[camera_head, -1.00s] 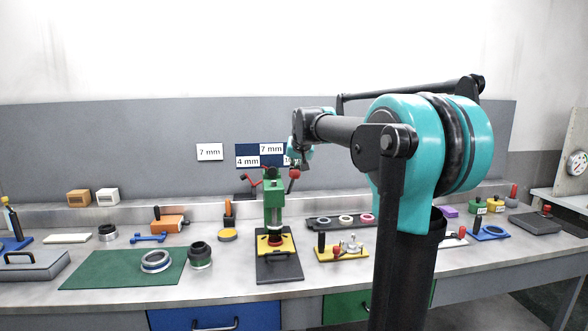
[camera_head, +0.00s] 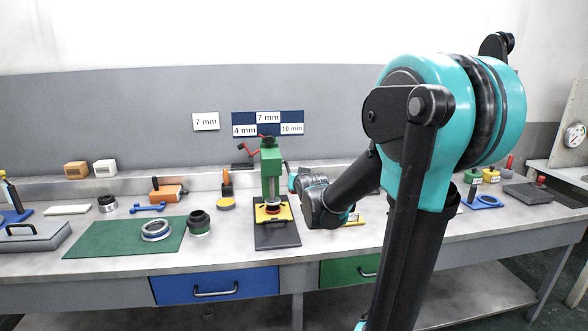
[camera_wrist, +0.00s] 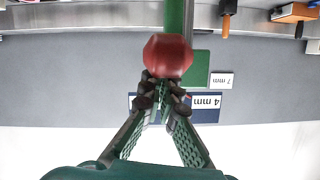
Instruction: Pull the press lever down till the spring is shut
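The green press (camera_head: 271,165) stands upright on a black base with a yellow plate (camera_head: 262,214), left of my arm in the head view. In the wrist view its lever's red knob (camera_wrist: 167,56) is slightly blurred, right at my fingertips. My gripper (camera_wrist: 162,90) has its fingers drawn together to a narrow gap; the tips lie against or just beside the knob, not around it. Whether they touch is unclear. In the head view my wrist hides the knob and most of the gripper. The spring is too small to judge.
A green mat (camera_head: 110,238) with a ring (camera_head: 156,230) lies left of the press, a dark cylinder (camera_head: 200,223) between them. An orange tool block (camera_head: 166,193) stands behind. Size placards (camera_head: 267,118) hang on the back panel. The bench front by the mat is clear.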

